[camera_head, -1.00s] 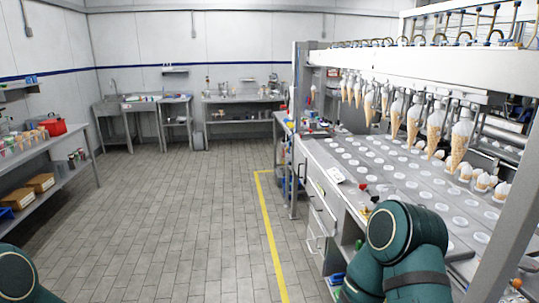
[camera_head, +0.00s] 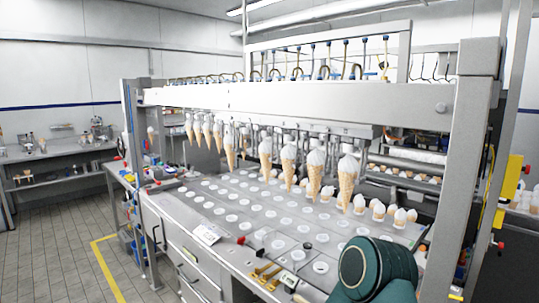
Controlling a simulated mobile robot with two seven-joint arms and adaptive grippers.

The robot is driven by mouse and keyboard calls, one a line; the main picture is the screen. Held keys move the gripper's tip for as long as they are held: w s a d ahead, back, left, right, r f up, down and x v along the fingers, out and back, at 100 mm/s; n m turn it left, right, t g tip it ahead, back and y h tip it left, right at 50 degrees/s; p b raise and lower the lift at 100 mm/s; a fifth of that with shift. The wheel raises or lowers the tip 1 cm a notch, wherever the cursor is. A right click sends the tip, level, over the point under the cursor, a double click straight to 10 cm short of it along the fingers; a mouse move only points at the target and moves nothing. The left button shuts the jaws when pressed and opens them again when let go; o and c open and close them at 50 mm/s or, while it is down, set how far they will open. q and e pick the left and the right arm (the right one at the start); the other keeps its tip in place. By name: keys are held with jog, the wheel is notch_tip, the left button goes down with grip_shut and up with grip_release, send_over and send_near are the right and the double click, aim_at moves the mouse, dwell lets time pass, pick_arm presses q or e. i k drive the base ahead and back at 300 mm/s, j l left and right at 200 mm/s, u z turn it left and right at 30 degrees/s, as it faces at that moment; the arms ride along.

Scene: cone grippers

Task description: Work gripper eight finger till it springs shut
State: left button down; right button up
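A row of ice-cream cones hangs point down under the long white beam (camera_head: 290,105) of the machine. The nearest cone (camera_head: 347,182) and the cone beside it (camera_head: 314,178) hang at the right end, with others (camera_head: 229,148) toward the left. The small cone grippers at their tops are too small to make out, so I cannot tell which is gripper eight or how its finger stands. There is a wider gap in the row left of the cone at the middle (camera_head: 265,155). Neither of my grippers is in view; only my teal right arm shows at the bottom right.
The machine's plate (camera_head: 275,222) with rows of round white holes lies below the cones. A white card (camera_head: 208,233), red knobs and brass-coloured pieces (camera_head: 265,273) are at its front edge. Upright posts (camera_head: 478,150) stand at the right. Open tiled floor (camera_head: 60,255) is at the left.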

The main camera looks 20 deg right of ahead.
aim_at(241, 149)
jog(key=i+j+z, duration=0.25)
jog(key=z, duration=0.2)
jog(key=i+j+z, duration=0.2)
jog(key=j+z, duration=0.2)
jog(key=i+j+z, duration=0.1)
jog(key=j+z, duration=0.35)
jog(key=i+j+z, duration=0.1)
jog(key=j+z, duration=0.35)
jog(key=l, duration=0.1)
